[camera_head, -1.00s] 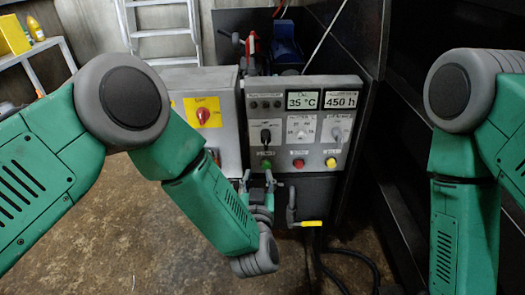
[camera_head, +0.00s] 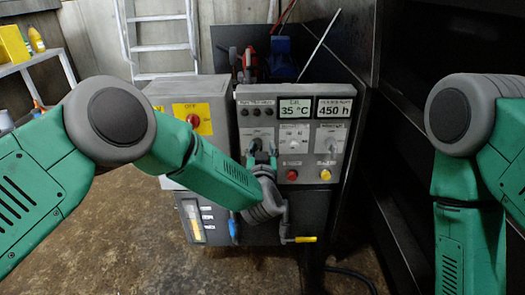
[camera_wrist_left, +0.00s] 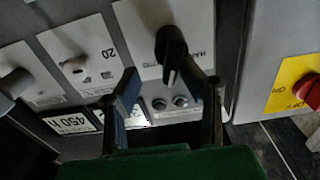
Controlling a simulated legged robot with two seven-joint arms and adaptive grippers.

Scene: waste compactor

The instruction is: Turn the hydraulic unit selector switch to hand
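The black selector switch (camera_wrist_left: 172,48) shows in the left wrist view on a light panel plate with small lettering I cannot read fully. Its handle points toward the picture's bottom, the side where the displays are. My left gripper (camera_wrist_left: 168,95) is open, with one finger on each side of the switch's line and its fingertips near the panel. I cannot tell whether a finger touches the switch. In the head view my left gripper (camera_head: 262,155) is in front of the left column of the control panel (camera_head: 265,96) and hides the switch. My right gripper is out of view.
The panel also carries a white dial (camera_head: 294,144), a grey selector (camera_head: 330,146), a red button (camera_head: 292,175) and a yellow button (camera_head: 325,174). A grey box with a red switch (camera_head: 193,120) stands to the left. A yellow-handled lever (camera_head: 303,239) is below.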

